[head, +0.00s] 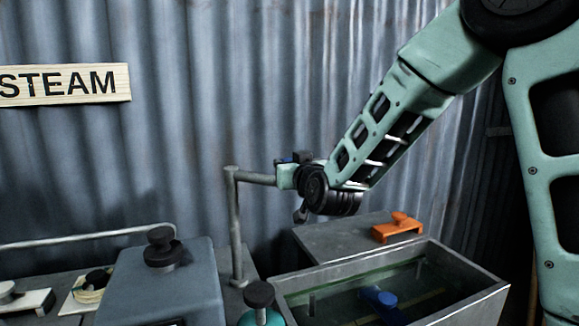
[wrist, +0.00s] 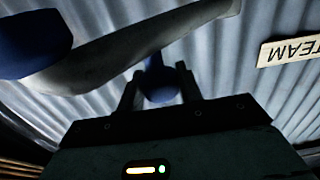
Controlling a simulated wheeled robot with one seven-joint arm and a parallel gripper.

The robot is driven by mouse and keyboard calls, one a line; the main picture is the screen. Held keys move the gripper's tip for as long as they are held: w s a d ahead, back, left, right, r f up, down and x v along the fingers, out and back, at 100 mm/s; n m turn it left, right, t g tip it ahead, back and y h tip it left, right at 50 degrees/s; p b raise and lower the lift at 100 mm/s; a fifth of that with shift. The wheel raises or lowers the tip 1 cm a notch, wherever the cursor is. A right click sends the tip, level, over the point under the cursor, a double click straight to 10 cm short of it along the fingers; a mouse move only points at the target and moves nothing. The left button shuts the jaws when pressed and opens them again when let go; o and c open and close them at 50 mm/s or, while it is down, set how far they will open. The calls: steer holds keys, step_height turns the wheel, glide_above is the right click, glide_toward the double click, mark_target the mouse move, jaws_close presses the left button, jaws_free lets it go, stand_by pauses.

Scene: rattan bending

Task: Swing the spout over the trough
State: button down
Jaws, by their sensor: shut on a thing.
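The spout (head: 257,178) is a grey pipe; its upright post stands left of the trough and its top arm runs right to my gripper (head: 287,178). My gripper hides much of its outer end. In the wrist view, a blue knob (wrist: 160,88) sits between the fingers of my gripper (wrist: 159,85), which is shut on it. The grey spout pipe (wrist: 130,45) crosses close behind, with a blue end (wrist: 35,45) at left. The trough (head: 490,291) is a long metal box holding greenish liquid, low at right. The gripper is above and left of it in the head view.
An orange clamp-like piece (head: 398,229) sits on a grey surface (head: 345,236) behind the trough. A blue object (head: 380,297) is inside the trough. A grey box with a black knob (head: 162,248) stands at left; another black knob (head: 259,293) is near the post. Corrugated wall behind.

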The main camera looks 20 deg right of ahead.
steer(key=shift+r, duration=0.1)
steer(key=c, duration=1)
jaws_free()
steer(key=shift+o, duration=0.2)
steer(key=s+b, duration=0.5)
steer(key=s, duration=0.7)
steer(key=shift+a, duration=0.4)
